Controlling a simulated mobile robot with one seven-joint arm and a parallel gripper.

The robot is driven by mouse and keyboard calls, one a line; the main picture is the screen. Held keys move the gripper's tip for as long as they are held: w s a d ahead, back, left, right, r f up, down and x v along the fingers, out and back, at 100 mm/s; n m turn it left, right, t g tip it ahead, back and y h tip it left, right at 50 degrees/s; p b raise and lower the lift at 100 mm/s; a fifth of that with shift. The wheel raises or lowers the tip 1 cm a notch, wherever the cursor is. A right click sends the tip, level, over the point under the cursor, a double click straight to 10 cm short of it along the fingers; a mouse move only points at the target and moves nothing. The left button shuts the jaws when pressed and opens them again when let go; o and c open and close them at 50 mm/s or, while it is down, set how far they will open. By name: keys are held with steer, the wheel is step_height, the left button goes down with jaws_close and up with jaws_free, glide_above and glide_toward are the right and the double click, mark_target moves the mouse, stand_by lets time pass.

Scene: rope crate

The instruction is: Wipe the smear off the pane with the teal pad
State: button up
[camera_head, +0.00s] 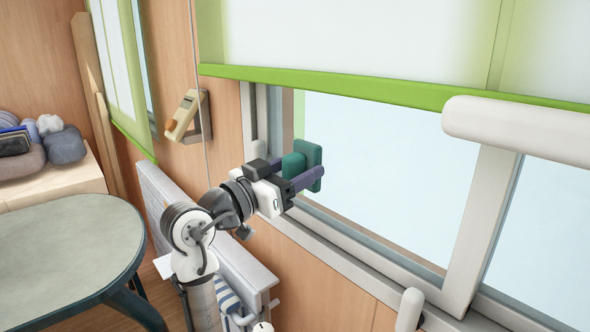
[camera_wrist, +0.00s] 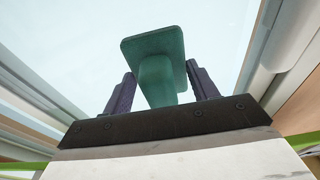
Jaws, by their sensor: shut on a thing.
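The teal pad (camera_head: 312,165) is in my gripper (camera_head: 296,171), in front of the left part of the window pane (camera_head: 390,165). In the wrist view the pad (camera_wrist: 152,55) shows a flat plate with a handle between the two purple fingers of my gripper (camera_wrist: 160,88). The fingers are shut on the handle. The plate faces the pane (camera_wrist: 75,50); I cannot tell whether it touches the glass. I make out no smear on the visible glass; part of the pane is hidden behind the pad and gripper.
A green-edged blind (camera_head: 400,88) hangs over the pane's top. A white bar (camera_head: 520,130) juts out at the right by the window post (camera_head: 482,225). A radiator (camera_head: 185,225) stands below my arm. A round table (camera_head: 65,250) is at the left.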

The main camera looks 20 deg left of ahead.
steer(key=shift+w+d, duration=0.2)
steer(key=shift+w, duration=0.1)
steer(key=shift+f, duration=0.1)
steer(key=shift+s+f+b, duration=0.2)
steer(key=shift+f+b, duration=1)
steer(key=shift+f, duration=0.05)
steer(key=shift+r, duration=0.15)
steer(key=shift+w+d+r+p, duration=0.1)
steer(key=shift+w+r+p, duration=0.05)
steer(key=shift+r+p, duration=0.45)
steer(key=shift+w+d+r+p, duration=0.1)
steer(key=shift+r+p, duration=0.3)
steer(key=shift+r, duration=0.3)
steer(key=shift+a, duration=0.1)
steer(key=shift+s+f+b, duration=0.2)
steer(key=shift+f+b, duration=0.45)
steer(key=shift+f, duration=0.05)
steer(key=shift+s+f+b, duration=0.15)
steer(key=shift+f+b, duration=0.45)
steer(key=shift+f, duration=0.1)
